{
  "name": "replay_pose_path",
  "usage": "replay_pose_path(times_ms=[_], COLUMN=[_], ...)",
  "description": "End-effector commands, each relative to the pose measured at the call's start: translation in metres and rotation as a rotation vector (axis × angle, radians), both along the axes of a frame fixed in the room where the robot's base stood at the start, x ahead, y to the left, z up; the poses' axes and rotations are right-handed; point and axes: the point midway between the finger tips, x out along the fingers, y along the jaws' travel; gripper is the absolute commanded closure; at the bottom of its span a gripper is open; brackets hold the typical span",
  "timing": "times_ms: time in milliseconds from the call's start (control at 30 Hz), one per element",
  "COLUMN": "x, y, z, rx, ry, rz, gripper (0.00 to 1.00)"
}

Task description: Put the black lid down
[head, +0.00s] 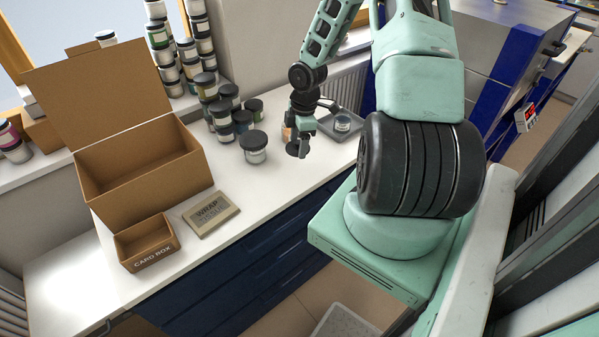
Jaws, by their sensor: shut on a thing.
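My gripper (303,138) hangs over the white worktop, right of the jar group, pointing down. It is shut on the black lid (293,149), a small dark disc at the fingertips. The lid appears tilted and just above the worktop; I cannot tell whether it touches. A jar with an orange-brown tint (287,131) stands right behind the gripper and is partly hidden by it.
A grey tray (322,123) holding a small jar (343,122) lies right of the gripper. Several black-lidded jars (255,150) stand to the left. An open cardboard box (140,165), a smaller box (147,242) and a wrap packet (211,213) occupy the left. Worktop in front of the gripper is clear.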

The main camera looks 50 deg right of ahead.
Motion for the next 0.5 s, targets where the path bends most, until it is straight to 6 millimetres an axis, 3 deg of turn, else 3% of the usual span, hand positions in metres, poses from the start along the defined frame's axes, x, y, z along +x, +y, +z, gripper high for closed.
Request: replay_pose_path(times_ms=[100, 500], x=[0.0, 0.0], y=[0.002, 0.001], z=[-0.023, -0.065], rx=[0.003, 0.002], ry=[0.004, 0.003], rz=[0.003, 0.002], gripper=[0.56, 0.56])
